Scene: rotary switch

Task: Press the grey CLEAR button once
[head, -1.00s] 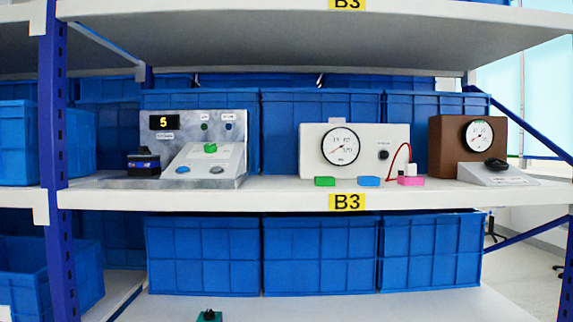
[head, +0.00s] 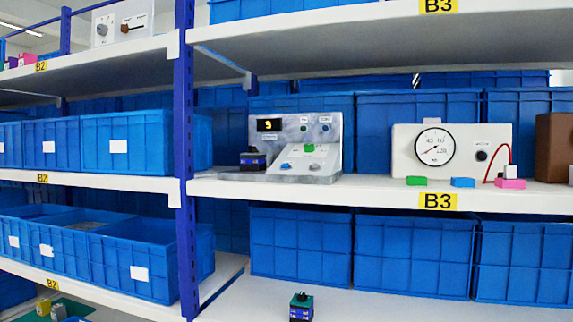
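A grey control panel (head: 333,125) stands on the middle shelf, left of centre. Its small black display (head: 269,125) shows a yellow digit that looks like 9. On its sloped front are a green button (head: 309,148), a blue button (head: 286,166) and a greyish button (head: 315,167). The labels are too small to read, so I cannot confirm which is CLEAR. The greyish button sits at the lower right of the slope. My gripper is not in view, and nothing touches the panel.
A blue shelf post (head: 185,230) stands left of the panel. A black-and-blue device (head: 253,160) sits at the panel's left. A white gauge box (head: 480,135) and a green block (head: 417,181) are to the right. A small green-topped item (head: 301,308) is on the lower shelf.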

